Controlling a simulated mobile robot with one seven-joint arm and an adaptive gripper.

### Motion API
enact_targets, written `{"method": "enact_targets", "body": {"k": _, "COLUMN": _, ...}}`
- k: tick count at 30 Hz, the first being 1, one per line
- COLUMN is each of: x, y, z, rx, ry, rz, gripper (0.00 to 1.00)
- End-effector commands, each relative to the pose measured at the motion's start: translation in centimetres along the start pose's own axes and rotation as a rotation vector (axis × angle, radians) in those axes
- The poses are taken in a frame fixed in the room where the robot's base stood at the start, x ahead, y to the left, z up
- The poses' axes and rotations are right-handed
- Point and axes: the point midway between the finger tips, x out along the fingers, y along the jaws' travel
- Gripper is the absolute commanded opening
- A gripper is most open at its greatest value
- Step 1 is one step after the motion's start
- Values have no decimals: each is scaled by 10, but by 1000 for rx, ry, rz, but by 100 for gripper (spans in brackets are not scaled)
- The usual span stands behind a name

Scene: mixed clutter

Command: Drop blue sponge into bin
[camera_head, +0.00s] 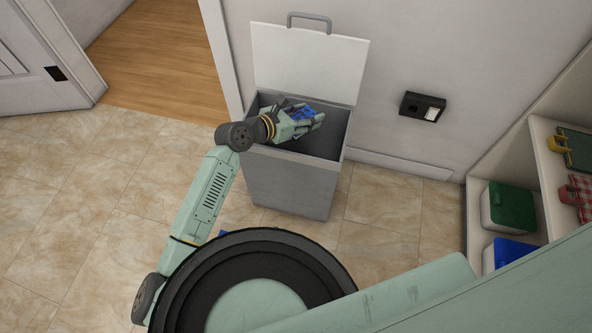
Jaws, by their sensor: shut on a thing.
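The bin (290,184) is a tall grey box against the wall. Its white lid (308,62) with a grey handle stands open at the back. My gripper (312,119) is over the bin's opening and is shut on the blue sponge (302,112). The sponge shows partly between the fingers, which hide the rest of it. I cannot tell exactly how high the sponge is above the bin's rim.
Shelves at the right hold a green-lidded box (508,207), a blue-lidded box (508,252) and a checked red cloth (582,192). A black wall fixture (422,106) is right of the bin. The tiled floor at the left is clear.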

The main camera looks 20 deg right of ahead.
Motion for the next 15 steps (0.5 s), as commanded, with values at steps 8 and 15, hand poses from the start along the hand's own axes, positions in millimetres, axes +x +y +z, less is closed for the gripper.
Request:
{"method": "enact_targets", "body": {"k": 8, "x": 1, "y": 0, "z": -4, "rx": 1, "ry": 0, "rz": 0, "gripper": 26}}
{"method": "enact_targets", "body": {"k": 15, "x": 1, "y": 0, "z": -4, "rx": 1, "ry": 0, "rz": 0, "gripper": 58}}
